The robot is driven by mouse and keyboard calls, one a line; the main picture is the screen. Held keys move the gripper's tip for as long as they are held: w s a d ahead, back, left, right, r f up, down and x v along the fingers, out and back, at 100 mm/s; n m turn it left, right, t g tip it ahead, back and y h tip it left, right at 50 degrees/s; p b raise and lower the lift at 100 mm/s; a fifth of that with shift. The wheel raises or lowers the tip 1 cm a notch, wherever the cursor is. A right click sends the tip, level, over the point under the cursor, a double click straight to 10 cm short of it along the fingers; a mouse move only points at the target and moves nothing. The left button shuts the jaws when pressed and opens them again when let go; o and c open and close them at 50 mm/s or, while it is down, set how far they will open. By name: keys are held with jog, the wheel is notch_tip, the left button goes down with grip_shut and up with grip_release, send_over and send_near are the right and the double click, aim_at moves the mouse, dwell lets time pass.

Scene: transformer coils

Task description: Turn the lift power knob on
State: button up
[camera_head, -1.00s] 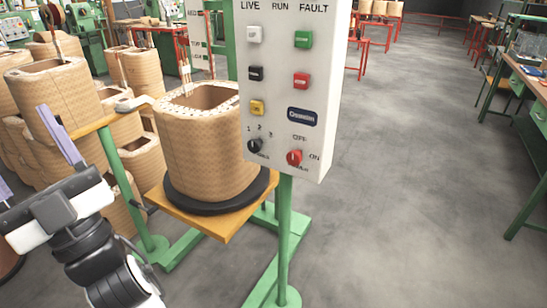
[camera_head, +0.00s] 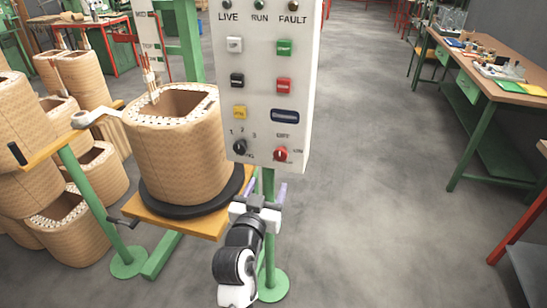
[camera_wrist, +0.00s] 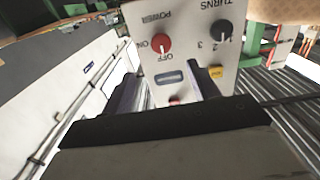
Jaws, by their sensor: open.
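The lift power knob is a small red knob (camera_head: 281,154) at the lower right of the white control panel (camera_head: 262,90). OFF is printed above it and ON to its right. Its pointer seems to face OFF, but is small. In the wrist view the panel is upside down and the red knob (camera_wrist: 160,44) sits beyond the fingers, with POWER beside it. My gripper (camera_head: 265,190) is open and empty, just below the panel's bottom edge, apart from the knob. In the wrist view my two fingers (camera_wrist: 168,88) stand apart, pointing toward the panel.
A black TURNS knob (camera_head: 239,147) sits left of the red one, with several buttons above. A wound coil (camera_head: 180,145) stands on a yellow platform left of the panel. A green post (camera_head: 268,260) holds the panel. Open floor lies to the right, before a workbench (camera_head: 500,80).

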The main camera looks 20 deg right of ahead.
aim_at(280, 156)
jog(key=p+x, duration=0.3)
jog(key=x, duration=0.8)
jog(key=shift+w+d, duration=0.2)
jog(key=shift+w, duration=0.1)
jog(key=c, duration=1)
